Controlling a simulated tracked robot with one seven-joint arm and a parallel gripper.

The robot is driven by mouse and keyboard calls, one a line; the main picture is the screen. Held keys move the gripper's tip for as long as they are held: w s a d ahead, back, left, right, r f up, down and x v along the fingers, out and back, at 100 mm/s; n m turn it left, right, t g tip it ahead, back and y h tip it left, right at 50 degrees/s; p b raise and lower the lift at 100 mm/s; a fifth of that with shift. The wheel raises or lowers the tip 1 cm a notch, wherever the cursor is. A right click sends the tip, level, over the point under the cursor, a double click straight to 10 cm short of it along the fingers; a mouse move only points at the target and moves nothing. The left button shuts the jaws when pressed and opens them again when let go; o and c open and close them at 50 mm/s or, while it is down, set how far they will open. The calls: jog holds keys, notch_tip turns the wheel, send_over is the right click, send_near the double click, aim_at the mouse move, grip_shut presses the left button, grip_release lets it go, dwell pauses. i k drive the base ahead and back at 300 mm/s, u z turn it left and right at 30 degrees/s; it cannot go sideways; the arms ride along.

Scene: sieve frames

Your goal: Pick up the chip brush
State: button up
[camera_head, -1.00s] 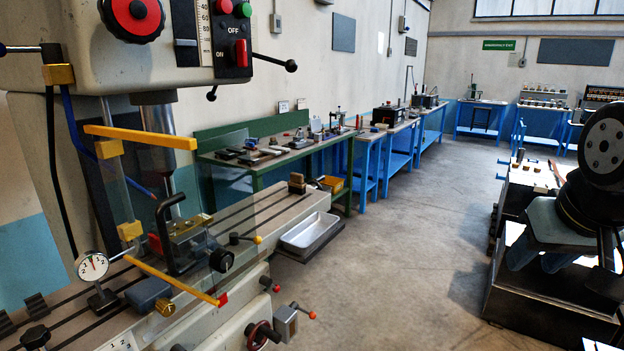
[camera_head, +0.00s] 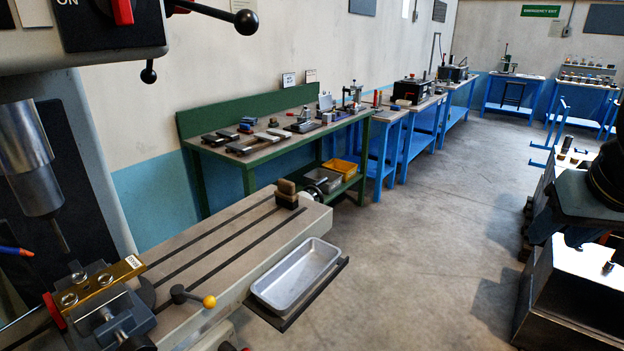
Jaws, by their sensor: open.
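A small brown block with a dark lower part (camera_head: 287,193) stands at the far end of the machine's slotted table. It may be the chip brush, but it is too small to tell. No other thing in view can be clearly made out as a brush. My gripper is not in view. Only dark parts of my own arm and body show at the right edge.
The drilling machine's slotted table (camera_head: 215,245) fills the lower left, with a vise (camera_head: 112,312) and a yellow-knobbed lever (camera_head: 208,301). A metal tray (camera_head: 296,273) sits beside it. A green workbench (camera_head: 262,150) with several tools stands behind. The floor (camera_head: 430,220) in the middle is clear.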

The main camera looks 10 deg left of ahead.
aim_at(286, 195)
jog(key=z, duration=0.1)
jog(key=i, duration=1.05)
jog(key=u, duration=1.75)
